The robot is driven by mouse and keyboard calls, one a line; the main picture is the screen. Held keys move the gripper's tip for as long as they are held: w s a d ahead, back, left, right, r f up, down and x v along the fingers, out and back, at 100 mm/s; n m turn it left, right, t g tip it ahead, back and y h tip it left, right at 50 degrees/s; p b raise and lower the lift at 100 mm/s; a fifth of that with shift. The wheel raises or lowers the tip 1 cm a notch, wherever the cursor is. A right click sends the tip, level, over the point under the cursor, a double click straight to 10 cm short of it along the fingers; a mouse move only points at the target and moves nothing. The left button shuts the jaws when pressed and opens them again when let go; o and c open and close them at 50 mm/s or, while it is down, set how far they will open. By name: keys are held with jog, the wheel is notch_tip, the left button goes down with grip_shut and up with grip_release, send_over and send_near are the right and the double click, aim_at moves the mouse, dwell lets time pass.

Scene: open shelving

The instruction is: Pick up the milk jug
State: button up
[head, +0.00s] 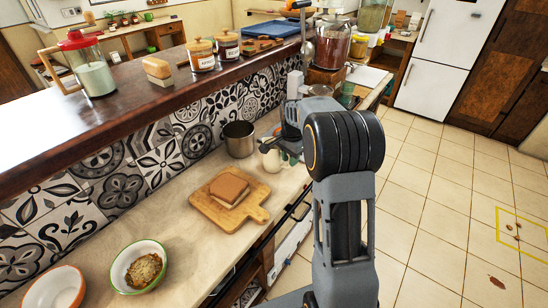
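A small white jug-like vessel (271,158) stands on the lower counter, right of a steel pot (239,139). It looks like the milk jug, but it is small and partly covered by my arm. My gripper (289,152) is at the far end of the arm, low over the counter and close to the white vessel's right side. Its fingers are too small and too hidden to tell whether they are open or touch anything. A clear pitcher with a red lid and pale contents (93,70) stands on the upper wooden ledge at the left.
A wooden board (256,213) with bread-like slices lies on the lower counter. A bowl of food (139,267) and an orange plate (55,289) are nearer. Labelled jars (200,54) stand on the ledge. A tiled wall rises behind the counter; open floor (440,210) lies right.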

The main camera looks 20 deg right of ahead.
grip_shut()
jog(key=shift+r, duration=0.15)
dwell(0.4)
jog(key=shift+w+r, duration=0.1)
jog(key=shift+r, duration=1.2)
jog(key=s+a+r+b, duration=0.2)
jog(key=s+a+r, duration=0.2)
jog(key=s+r, duration=0.6)
jog(key=shift+s+a, duration=0.2)
jog(key=shift+s, duration=1.35)
jog(key=shift+s+r, duration=0.1)
jog(key=shift+s, duration=0.05)
